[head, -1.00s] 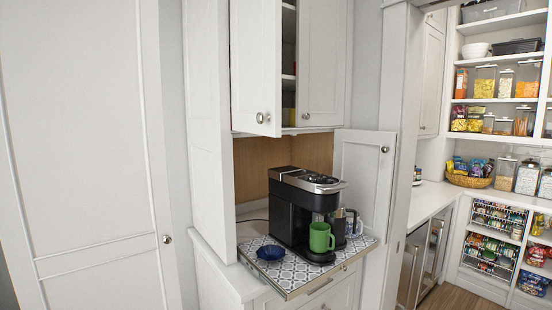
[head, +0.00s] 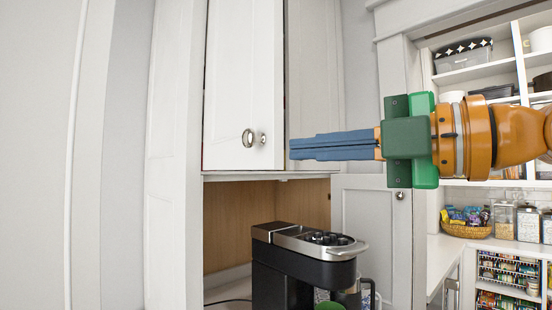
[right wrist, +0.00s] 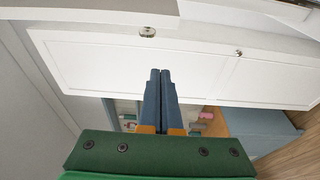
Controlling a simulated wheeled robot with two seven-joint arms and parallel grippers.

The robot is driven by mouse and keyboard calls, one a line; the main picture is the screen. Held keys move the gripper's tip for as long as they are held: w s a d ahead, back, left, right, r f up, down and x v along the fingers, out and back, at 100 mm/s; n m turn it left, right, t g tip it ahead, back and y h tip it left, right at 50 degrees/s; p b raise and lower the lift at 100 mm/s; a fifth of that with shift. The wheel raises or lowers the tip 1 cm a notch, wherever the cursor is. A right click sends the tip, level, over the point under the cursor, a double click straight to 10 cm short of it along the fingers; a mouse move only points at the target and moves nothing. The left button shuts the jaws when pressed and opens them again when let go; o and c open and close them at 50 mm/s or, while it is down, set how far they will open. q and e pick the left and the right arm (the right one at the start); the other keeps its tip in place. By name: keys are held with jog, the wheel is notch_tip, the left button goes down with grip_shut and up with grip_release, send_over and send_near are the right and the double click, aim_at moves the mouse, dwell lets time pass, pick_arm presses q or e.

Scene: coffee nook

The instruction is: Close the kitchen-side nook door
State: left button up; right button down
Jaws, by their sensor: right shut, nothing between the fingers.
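The white upper nook door (head: 240,70) on the left stands ajar, with a round metal knob (head: 248,138) near its lower right corner. A second white upper door (head: 315,65) shows behind it on the right. A lower white door (head: 368,215) with its own knob (head: 401,195) stands at the right of the nook opening. My right gripper (head: 291,149) is shut and empty, its blue fingers pointing left just right of the ajar door's edge. I cannot tell whether they touch it. In the right wrist view, the fingertips (right wrist: 160,71) overlap a white panel (right wrist: 95,65). My left gripper is out of view.
A black and silver coffee machine (head: 310,255) stands in the nook below the doors, with a green mug (head: 329,305) partly visible at the bottom edge. Pantry shelves with jars and a basket (head: 467,228) are at the right. A tall white panel (head: 35,150) fills the left.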

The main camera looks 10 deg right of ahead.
aim_at(280, 153)
jog(key=p+x, duration=0.1)
jog(key=x, duration=0.2)
jog(key=p+x, duration=0.2)
jog(key=x, duration=0.1)
jog(key=p+x, duration=0.2)
jog(key=x, duration=0.1)
jog(key=shift+w+r, duration=0.1)
jog(key=shift+r, duration=0.25)
jog(key=d+p, duration=0.1)
jog(key=w+d+p, duration=0.1)
jog(key=d, duration=0.1)
jog(key=shift+w+d+f, duration=0.1)
jog(key=shift+f, duration=0.05)
jog(key=shift+d+f, duration=0.1)
jog(key=shift+d, duration=0.2)
jog(key=shift+f, duration=0.1)
